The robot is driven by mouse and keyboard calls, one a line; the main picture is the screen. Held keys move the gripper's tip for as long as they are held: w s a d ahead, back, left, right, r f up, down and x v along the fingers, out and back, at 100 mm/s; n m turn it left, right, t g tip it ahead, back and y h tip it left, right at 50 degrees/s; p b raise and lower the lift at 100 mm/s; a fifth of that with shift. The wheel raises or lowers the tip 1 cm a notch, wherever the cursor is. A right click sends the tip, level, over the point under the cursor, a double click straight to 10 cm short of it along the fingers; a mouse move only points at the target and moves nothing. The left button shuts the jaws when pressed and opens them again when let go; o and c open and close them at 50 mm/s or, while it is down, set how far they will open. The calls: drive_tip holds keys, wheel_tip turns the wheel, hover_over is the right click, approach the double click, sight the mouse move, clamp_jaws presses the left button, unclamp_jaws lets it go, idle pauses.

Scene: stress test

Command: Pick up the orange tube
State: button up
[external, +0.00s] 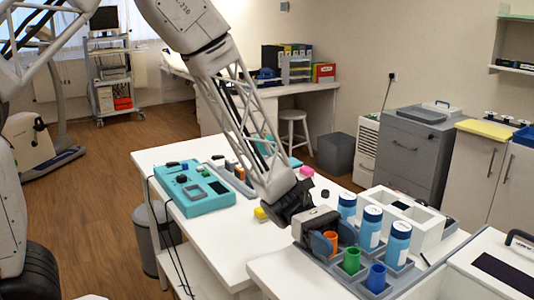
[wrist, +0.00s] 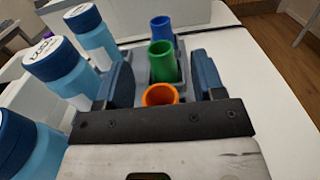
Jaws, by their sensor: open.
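The orange tube (external: 331,239) stands upright in a grey rack on the near white table. In the wrist view the orange tube (wrist: 160,95) shows its open top between my two fingers, with a gap on each side. My gripper (external: 332,238) is open, low over the rack and around the orange tube; its fingers (wrist: 164,78) also show in the wrist view. The orange tube's lower part is hidden in the wrist view by the gripper body. A green tube (external: 351,260) and a blue tube (external: 376,278) stand in the same row.
Several blue bottles with white-topped caps (external: 397,243) stand beside the tubes, close to my gripper. A white box (external: 415,215) stands behind them. A white device (external: 480,265) is at the right. A teal device (external: 195,188) lies on the other table. Bare table lies left of the rack.

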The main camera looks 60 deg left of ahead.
idle(0.3)
drive_tip(key=c, duration=1)
drive_tip(key=shift+r, duration=0.1)
drive_tip(key=shift+r, duration=0.55)
drive_tip(key=shift+s+a+r, duration=0.1)
drive_tip(key=shift+s+r, duration=0.15)
drive_tip(key=shift+r, duration=0.35)
drive_tip(key=shift+s+a+r, duration=0.1)
drive_tip(key=shift+s+r, duration=0.1)
drive_tip(key=shift+r, duration=0.4)
drive_tip(key=s+a+r, duration=0.1)
drive_tip(key=s+a, duration=0.3)
drive_tip(key=s, duration=1)
drive_tip(key=shift+s+r, duration=0.15)
drive_tip(key=shift+s, duration=0.05)
drive_tip(key=shift+a, duration=0.1)
